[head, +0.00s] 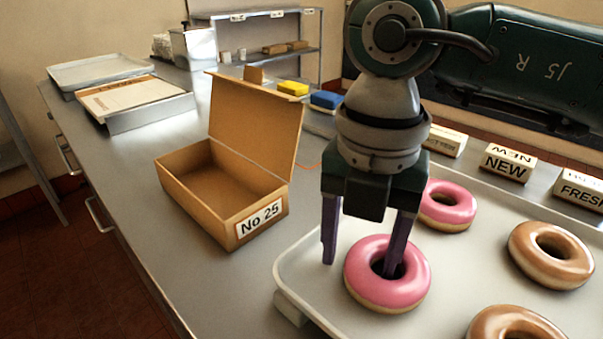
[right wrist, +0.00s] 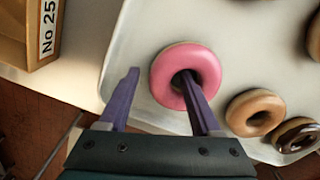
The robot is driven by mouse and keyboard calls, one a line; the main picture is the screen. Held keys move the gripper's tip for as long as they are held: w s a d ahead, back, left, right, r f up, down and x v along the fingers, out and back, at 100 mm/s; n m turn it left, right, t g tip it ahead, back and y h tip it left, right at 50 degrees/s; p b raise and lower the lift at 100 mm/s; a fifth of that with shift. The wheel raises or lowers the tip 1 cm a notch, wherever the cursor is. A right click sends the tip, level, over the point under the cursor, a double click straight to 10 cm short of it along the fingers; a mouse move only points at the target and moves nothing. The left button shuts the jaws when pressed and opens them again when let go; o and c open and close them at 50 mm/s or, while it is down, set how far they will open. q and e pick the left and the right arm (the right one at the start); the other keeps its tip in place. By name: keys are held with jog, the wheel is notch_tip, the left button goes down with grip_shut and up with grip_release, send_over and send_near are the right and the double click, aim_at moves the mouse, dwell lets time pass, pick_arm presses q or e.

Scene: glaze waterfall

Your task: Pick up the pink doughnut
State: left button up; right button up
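A pink doughnut (head: 362,292) lies on the pale tray at the tray's near left part; it also shows in the right wrist view (right wrist: 160,72). My right gripper (head: 360,264) is open over it. One finger reaches into or over the doughnut's hole and the other is outside its left side, with a gap visible between that finger and the ring in the right wrist view (right wrist: 165,88). A second pink doughnut (head: 462,208) lies behind, on the same tray. My left gripper is not in view.
The tray (head: 480,280) also holds brown-glazed doughnuts (head: 521,262). An open cardboard box (head: 192,205) marked No 25 stands left of it. Small sign blocks, including NEW (head: 508,163), stand behind the tray. The metal table (head: 140,170) is clear left of the box.

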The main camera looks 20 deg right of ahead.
grip_shut()
dwell(0.3)
